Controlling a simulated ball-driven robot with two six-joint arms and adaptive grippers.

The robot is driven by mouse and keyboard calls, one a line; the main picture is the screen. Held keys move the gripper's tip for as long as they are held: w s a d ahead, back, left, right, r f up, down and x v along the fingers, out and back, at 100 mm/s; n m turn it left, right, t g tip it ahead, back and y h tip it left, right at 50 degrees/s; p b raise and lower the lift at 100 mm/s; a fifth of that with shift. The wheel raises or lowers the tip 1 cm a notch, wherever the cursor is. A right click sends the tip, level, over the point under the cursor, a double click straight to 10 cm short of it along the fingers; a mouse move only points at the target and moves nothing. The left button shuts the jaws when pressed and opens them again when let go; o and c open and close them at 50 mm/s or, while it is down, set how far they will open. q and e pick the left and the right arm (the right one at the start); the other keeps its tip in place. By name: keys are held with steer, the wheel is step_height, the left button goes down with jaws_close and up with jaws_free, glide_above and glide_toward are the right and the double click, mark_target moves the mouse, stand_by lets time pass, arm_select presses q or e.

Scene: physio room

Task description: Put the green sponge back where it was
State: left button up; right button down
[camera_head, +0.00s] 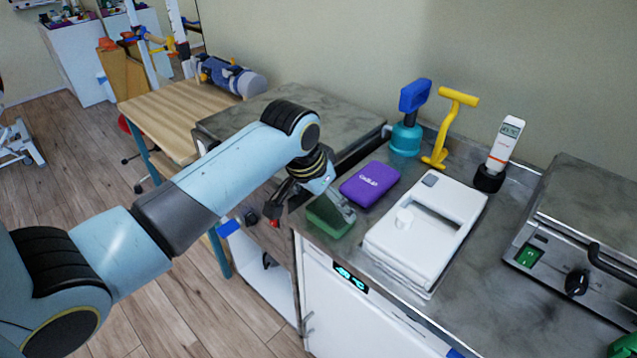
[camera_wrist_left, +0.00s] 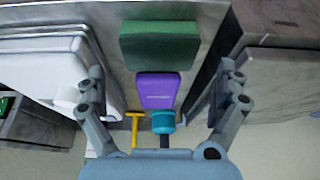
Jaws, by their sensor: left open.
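The green sponge (camera_head: 328,218) lies on the metal counter close to its front edge, just in front of the purple block (camera_head: 369,184). My left gripper (camera_head: 311,207) is at the sponge, open, and partly covers it in the head view. In the left wrist view the sponge (camera_wrist_left: 160,45) is a dark green block at the top middle, in the space between the spread fingers of the gripper (camera_wrist_left: 157,75). No finger visibly touches it there. The purple block (camera_wrist_left: 158,90) is beside it in that view. My right gripper is not in view.
A white device (camera_head: 425,230) stands right of the sponge. A teal bottle with a blue top (camera_head: 406,138), a yellow T-shaped tool (camera_head: 450,125) and a white handheld meter (camera_head: 503,145) stand along the wall. A metal appliance (camera_head: 575,245) is at far right.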

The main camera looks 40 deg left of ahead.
arm_select(q)
steer(key=v, duration=0.7)
steer(key=s+a+f+g, duration=0.1)
steer(key=s+f, duration=0.4)
steer(key=f, duration=0.4)
steer(key=s+f+n, duration=0.1)
steer(key=s+f, duration=0.4)
steer(key=f, duration=0.4)
steer(key=s+a+f+g, duration=0.1)
steer(key=s+f, duration=0.3)
steer(key=f, duration=0.4)
steer(key=s+f, duration=0.4)
steer(key=s, duration=0.5)
steer(key=s+d+f+g, duration=0.1)
steer(key=s+f, duration=0.3)
steer(key=s, duration=0.4)
steer(key=s+f, duration=0.4)
steer(key=s, duration=0.5)
steer(key=shift+s+d+f+y, duration=0.4)
step_height(320, 180, down, 17)
steer(key=s+b, duration=0.1)
steer(key=b, duration=1.6)
steer(key=shift+f+g, duration=0.2)
steer(key=shift+g, duration=0.2)
